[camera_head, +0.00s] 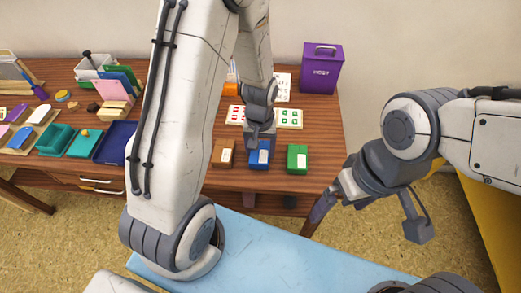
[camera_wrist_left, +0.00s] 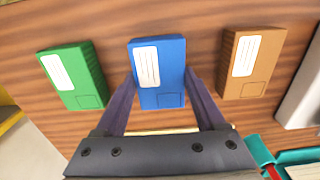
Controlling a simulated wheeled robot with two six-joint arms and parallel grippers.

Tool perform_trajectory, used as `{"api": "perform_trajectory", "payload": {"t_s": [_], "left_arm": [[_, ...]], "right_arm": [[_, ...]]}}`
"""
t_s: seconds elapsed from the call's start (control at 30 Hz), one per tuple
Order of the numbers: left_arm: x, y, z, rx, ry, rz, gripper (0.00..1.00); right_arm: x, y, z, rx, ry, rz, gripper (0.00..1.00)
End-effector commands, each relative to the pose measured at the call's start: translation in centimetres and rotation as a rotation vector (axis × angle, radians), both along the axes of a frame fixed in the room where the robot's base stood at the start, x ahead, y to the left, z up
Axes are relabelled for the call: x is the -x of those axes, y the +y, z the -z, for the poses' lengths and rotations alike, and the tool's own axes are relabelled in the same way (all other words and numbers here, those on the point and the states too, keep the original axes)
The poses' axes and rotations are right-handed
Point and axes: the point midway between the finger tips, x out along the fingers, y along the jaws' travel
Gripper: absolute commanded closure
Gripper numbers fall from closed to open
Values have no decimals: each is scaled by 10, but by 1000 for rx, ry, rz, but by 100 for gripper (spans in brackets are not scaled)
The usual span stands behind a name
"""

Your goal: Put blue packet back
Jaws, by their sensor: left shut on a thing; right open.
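The blue packet (camera_head: 259,157) with a white label stands in a row near the table's front edge, between a brown packet (camera_head: 223,153) and a green packet (camera_head: 297,158). My left gripper (camera_head: 261,139) reaches down onto it from behind. In the left wrist view, the fingers of the left gripper (camera_wrist_left: 161,88) are on both sides of the blue packet (camera_wrist_left: 158,62) and shut on it. I cannot tell whether it is lifted off the wood. My right gripper (camera_head: 370,218) is open and empty, right of the table's front corner.
A purple box (camera_head: 321,68) stands at the back right. Cards with red and green marks (camera_head: 289,117) lie behind the packets. Trays, including a dark blue one (camera_head: 114,142), fill the left side. A light blue surface (camera_head: 270,245) is in front.

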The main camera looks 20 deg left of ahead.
Motion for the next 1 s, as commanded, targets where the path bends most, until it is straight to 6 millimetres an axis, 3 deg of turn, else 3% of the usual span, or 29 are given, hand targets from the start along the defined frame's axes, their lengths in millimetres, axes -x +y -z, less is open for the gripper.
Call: {"api": "perform_trajectory", "payload": {"t_s": [0.4,0.43,0.5,0.77,0.87,1.0], "left_arm": [[0,0,8,0,-1,0,86],[0,0,8,0,-1,0,25],[0,0,7,0,-1,0,0],[0,0,4,0,-1,0,0],[-1,0,-3,0,-4,0,0],[-2,0,-29,0,-8,0,0]], "right_arm": [[0,0,3,0,0,0,0],[0,0,3,0,0,0,0],[0,0,2,0,0,0,0],[0,0,0,0,0,0,0],[0,0,-1,0,0,0,0],[0,0,-4,0,0,0,0]]}}
